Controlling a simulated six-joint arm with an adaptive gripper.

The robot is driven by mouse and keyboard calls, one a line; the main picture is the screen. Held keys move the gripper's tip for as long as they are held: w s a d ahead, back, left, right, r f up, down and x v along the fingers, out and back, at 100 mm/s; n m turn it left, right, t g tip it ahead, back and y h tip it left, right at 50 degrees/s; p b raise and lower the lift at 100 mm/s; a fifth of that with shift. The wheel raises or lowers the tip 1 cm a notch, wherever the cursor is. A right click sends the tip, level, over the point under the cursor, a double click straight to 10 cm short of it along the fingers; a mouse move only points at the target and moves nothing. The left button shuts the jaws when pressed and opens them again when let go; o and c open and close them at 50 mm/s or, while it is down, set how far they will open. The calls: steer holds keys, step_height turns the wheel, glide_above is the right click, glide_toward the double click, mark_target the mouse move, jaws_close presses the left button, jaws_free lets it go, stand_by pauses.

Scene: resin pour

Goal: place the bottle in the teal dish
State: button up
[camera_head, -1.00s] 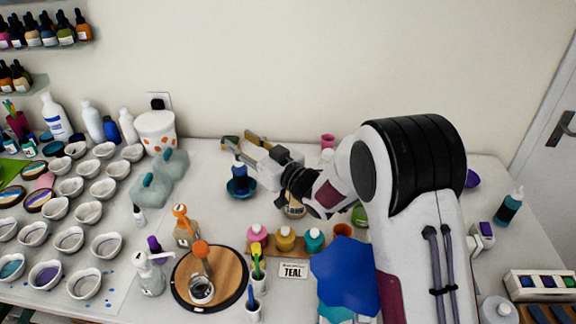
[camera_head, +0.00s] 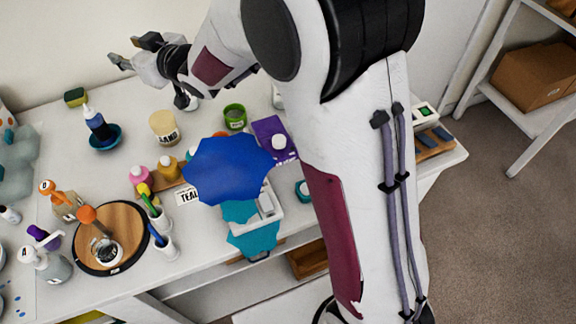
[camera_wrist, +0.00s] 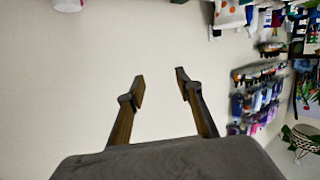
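A dark blue bottle (camera_head: 98,124) with a white tip stands in the teal dish (camera_head: 117,133) at the left back of the table. It looks upright, perhaps slightly tilted, with the dish around its base. My gripper (camera_head: 124,52) is up and to the right of the bottle, apart from it. In the wrist view my gripper (camera_wrist: 160,88) has its two fingers spread with nothing between them. The wrist view does not show the bottle or the dish clearly.
A round wooden board (camera_head: 118,214) with a glass jar lies at the front left. A jar labelled SAND (camera_head: 164,129) and a green pot (camera_head: 235,117) stand right of the dish.

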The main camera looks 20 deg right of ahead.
steer(key=s+d+r+m+g+h, duration=0.3)
steer(key=s+d+m+h, duration=0.3)
steer(key=s+d, duration=1.15)
steer(key=s+d+f+g, duration=0.2)
steer(key=s+f, duration=0.1)
steer(key=s, duration=0.9)
steer(key=s+d+f+m+g+h, duration=0.1)
steer(key=s+d+f+g, duration=0.1)
steer(key=s, duration=1)
steer(key=shift+s+d+f+g+h, duration=0.15)
steer(key=shift+d+f+g+h, duration=0.15)
steer(key=shift+d+f+g, duration=0.15)
